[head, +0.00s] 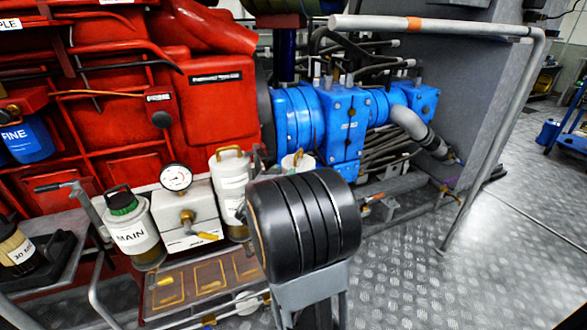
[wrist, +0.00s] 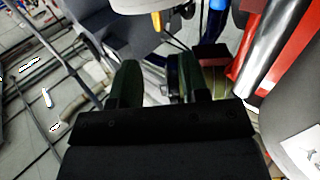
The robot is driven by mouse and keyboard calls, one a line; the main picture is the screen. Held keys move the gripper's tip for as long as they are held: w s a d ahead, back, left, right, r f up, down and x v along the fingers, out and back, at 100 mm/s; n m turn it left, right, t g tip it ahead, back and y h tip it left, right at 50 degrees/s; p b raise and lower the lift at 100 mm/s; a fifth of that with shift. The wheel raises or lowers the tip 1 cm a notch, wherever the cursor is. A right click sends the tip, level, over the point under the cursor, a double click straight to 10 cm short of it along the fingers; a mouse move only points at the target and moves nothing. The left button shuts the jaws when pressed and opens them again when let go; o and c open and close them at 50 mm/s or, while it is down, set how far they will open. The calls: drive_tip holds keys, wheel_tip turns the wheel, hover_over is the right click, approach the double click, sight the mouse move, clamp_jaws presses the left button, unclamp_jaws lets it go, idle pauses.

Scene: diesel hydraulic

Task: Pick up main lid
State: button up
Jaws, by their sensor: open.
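I cannot make out the main lid in the wrist view.
A white block with a round gauge (head: 176,178) and a white canister with a brass handle (head: 232,190) stand right of the MAIN jar. The red engine (head: 215,90) is behind. Metal floor (head: 480,270) at right is clear.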

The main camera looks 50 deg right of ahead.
sight(296, 159)
drive_tip(key=x, duration=0.2)
drive_tip(key=b+x, duration=0.1)
drive_tip(key=x, duration=0.4)
drive_tip(key=shift+s+b, duration=0.3)
drive_tip(key=shift+b, duration=0.05)
drive_tip(key=shift+b+x, duration=1.2)
drive_tip(key=shift+x, duration=1.75)
drive_tip(key=shift+w+r, duration=0.1)
drive_tip(key=shift+r, duration=0.05)
drive_tip(key=shift+a, duration=0.1)
clamp_jaws()
